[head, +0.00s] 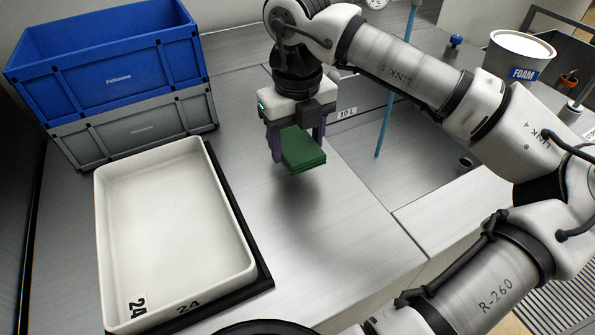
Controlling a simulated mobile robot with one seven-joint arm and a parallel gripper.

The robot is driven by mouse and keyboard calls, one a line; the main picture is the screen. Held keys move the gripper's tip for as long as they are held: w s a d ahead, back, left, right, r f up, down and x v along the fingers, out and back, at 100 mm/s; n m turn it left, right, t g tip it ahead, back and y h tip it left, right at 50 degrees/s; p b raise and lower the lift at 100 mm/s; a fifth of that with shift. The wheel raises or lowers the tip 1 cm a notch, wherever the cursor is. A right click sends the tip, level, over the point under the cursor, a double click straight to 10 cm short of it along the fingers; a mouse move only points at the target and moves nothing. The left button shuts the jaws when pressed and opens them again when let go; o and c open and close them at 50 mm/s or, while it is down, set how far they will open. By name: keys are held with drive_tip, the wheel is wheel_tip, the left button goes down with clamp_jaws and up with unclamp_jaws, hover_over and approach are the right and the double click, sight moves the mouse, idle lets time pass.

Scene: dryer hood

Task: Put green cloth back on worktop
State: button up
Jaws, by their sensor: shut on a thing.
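The green cloth (303,152) is a folded, flat stack, seen in the head view near the middle. My gripper (296,150) points down and is shut on the cloth, with one finger on each side of it. The cloth appears held above the grey metal worktop (330,215), with a soft shadow below it. The cloth's far side is hidden by the gripper.
A white tray (175,230) marked 24 lies at left on a black base. A blue crate (110,70) sits on a grey crate (140,128) behind it. A white foam bucket (518,57) stands at the back right. A blue rod (395,95) rises behind the gripper. Worktop between tray and arm is clear.

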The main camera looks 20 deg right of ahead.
sight(297, 145)
drive_tip(key=shift+f+b, duration=1.15)
drive_tip(key=shift+f, duration=1.25)
drive_tip(key=shift+f, duration=0.1)
drive_tip(key=shift+f+b, duration=0.15)
drive_tip(key=shift+b, duration=0.15)
drive_tip(key=o, duration=0.9)
drive_tip(key=shift+o, duration=0.2)
drive_tip(key=shift+r, duration=0.2)
wheel_tip(297, 145, up, 12)
drive_tip(key=shift+r, duration=0.1)
